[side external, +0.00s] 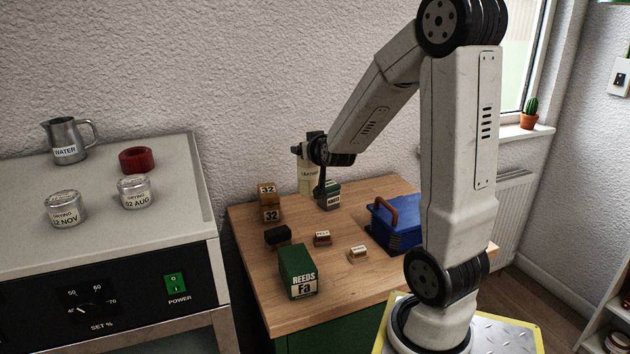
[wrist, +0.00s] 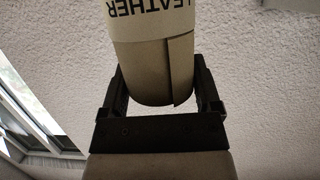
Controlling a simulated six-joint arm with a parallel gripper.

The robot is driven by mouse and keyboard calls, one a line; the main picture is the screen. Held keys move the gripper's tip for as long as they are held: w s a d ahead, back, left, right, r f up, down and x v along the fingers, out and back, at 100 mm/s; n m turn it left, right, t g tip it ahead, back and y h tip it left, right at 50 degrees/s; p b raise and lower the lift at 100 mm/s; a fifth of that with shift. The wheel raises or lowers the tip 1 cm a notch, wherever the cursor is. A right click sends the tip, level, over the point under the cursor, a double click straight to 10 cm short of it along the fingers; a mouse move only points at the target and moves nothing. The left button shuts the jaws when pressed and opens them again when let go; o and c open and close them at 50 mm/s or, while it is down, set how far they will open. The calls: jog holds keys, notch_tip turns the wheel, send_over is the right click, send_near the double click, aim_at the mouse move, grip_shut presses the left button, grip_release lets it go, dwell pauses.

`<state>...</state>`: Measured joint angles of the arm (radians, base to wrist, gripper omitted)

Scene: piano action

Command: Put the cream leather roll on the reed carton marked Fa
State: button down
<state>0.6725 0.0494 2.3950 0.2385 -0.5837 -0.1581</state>
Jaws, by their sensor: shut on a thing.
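The cream leather roll (side external: 307,179) stands roughly upright at the back of the wooden bench, its label partly covered in the side view. My gripper (side external: 318,187) is shut on the roll. In the wrist view the roll (wrist: 150,65) lies between both fingers of my gripper (wrist: 160,85), its LEATHER label upside down. I cannot tell whether the roll's base touches the bench. The green reed carton marked Fa (side external: 298,274) stands upright near the bench's front left, its top bare, apart from my gripper.
Brown boxes marked 32 (side external: 268,203), a dark block (side external: 277,236) and two small labelled blocks (side external: 322,239) lie between roll and front edge. A blue box (side external: 393,229) with a brown handle stands right.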

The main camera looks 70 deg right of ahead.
jog(key=shift+w+a+r+m+g+h, duration=0.3)
jog(key=shift+a+m+g, duration=0.1)
jog(key=shift+a, duration=0.15)
jog(key=shift+w+a+r+m+g+h, duration=0.2)
jog(key=shift+a+r+m+g+h, duration=0.1)
jog(key=shift+a+m+g, duration=0.15)
jog(key=s+a+f+m+g+h, duration=0.1)
jog(key=s+a+m+g, duration=0.1)
jog(key=a, duration=0.4)
jog(key=s+a+f+m+g+h, duration=0.1)
jog(key=s+a+f+m+g, duration=0.1)
jog(key=a, duration=0.4)
jog(key=m+g, duration=0.1)
jog(key=g, duration=0.1)
jog(key=shift+a+f+m+g+h, duration=0.15)
jog(key=shift+f+m+g+h, duration=0.05)
jog(key=shift+m+g+h, duration=0.15)
jog(key=shift+f, duration=0.1)
jog(key=shift+f, duration=2.1)
jog(key=shift+f, duration=0.1)
jog(key=shift+f, duration=1.65)
jog(key=shift+f, duration=0.15)
